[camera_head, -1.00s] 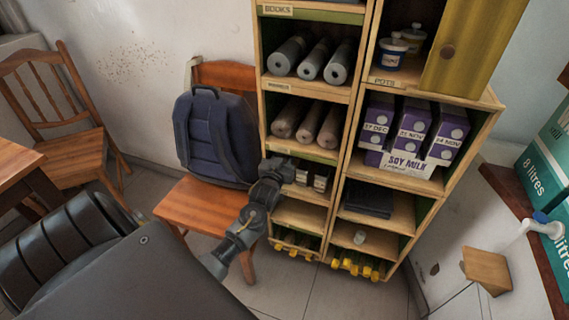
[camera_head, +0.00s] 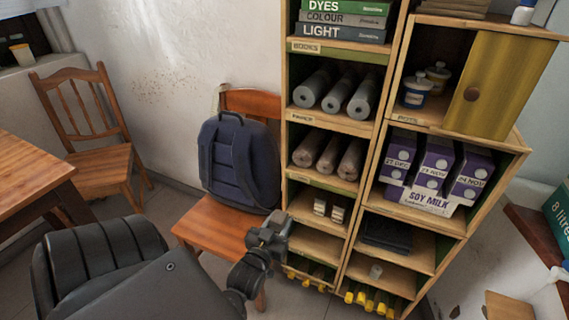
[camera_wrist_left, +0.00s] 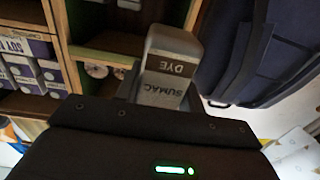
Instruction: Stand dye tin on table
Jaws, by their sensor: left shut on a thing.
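My left gripper (camera_head: 270,233) is shut on a dye tin, in front of the shelf unit's left edge and the chair. The tin shows clearly in the left wrist view (camera_wrist_left: 168,65): a grey, rounded block with a dark "DYE" band and "SUMAC" lettering. The gripper body hides its near end. A wooden table (camera_head: 28,165) stands at the left edge of the head view, well away from the gripper. Only its corner and part of its top show. My right gripper is out of view.
The shelf unit (camera_head: 380,125) holds grey and brown rolls, soy milk cartons (camera_head: 436,165), pots and small pale tins (camera_head: 328,208). A chair (camera_head: 212,225) carries a blue backpack (camera_head: 239,160). Another chair (camera_head: 98,165) stands behind the table. The visible table top is bare.

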